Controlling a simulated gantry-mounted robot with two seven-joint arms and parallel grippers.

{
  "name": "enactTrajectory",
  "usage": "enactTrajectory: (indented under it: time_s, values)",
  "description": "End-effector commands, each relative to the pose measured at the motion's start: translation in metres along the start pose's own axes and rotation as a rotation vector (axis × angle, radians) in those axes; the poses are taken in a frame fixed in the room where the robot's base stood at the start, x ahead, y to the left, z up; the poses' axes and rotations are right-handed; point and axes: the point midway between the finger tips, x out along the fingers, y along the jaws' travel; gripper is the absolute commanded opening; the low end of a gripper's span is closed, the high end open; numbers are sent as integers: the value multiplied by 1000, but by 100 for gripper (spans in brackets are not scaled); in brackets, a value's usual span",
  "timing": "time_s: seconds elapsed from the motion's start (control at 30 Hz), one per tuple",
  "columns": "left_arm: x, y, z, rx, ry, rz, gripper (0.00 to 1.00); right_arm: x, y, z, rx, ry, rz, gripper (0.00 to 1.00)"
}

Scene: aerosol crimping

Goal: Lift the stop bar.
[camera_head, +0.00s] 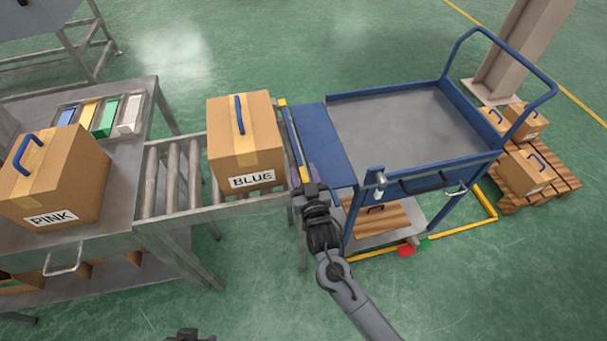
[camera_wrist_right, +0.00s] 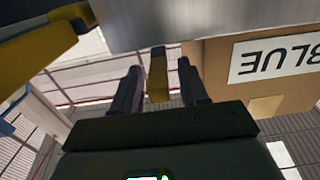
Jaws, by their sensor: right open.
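The yellow stop bar (camera_head: 293,140) lies across the end of the roller conveyor, between the box marked BLUE (camera_head: 243,135) and the blue cart. My right gripper (camera_head: 305,190) is at the near end of the bar. In the right wrist view a yellow tab (camera_wrist_right: 158,78), which looks like part of the bar, shows between the two open fingers of the right gripper (camera_wrist_right: 160,68). A gap shows on each side of the tab. A dark piece at the bottom edge of the head view looks like my left gripper (camera_head: 190,336); its fingers cannot be made out.
The blue cart (camera_head: 400,125) stands right of the conveyor (camera_head: 172,180), its blue flap (camera_head: 322,145) beside the bar. A box marked PINK (camera_head: 60,180) stands on the left table (camera_head: 120,220). A pallet (camera_head: 550,180) with boxes is at the right.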

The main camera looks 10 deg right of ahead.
Motion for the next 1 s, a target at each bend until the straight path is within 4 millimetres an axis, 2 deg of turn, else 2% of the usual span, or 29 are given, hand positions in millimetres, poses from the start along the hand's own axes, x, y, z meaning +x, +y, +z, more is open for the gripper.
enactTrajectory:
  time_s: [0.23, 0.5, 0.83, 1.0]
  values:
    - [0, -1, 0, 3, -1, -2, 40, 0, 0, 0, 0, 0, 0, 42]
    - [0, -3, 1, 11, -2, -9, 40, 0, 0, 0, 0, 0, 0, 1]
    - [-1, -3, 0, 13, -2, -10, 40, 0, 0, -1, 0, -1, 0, 0]
    - [-12, -3, -3, 9, -3, -7, 40, 0, 0, -9, 0, -15, -1, 0]
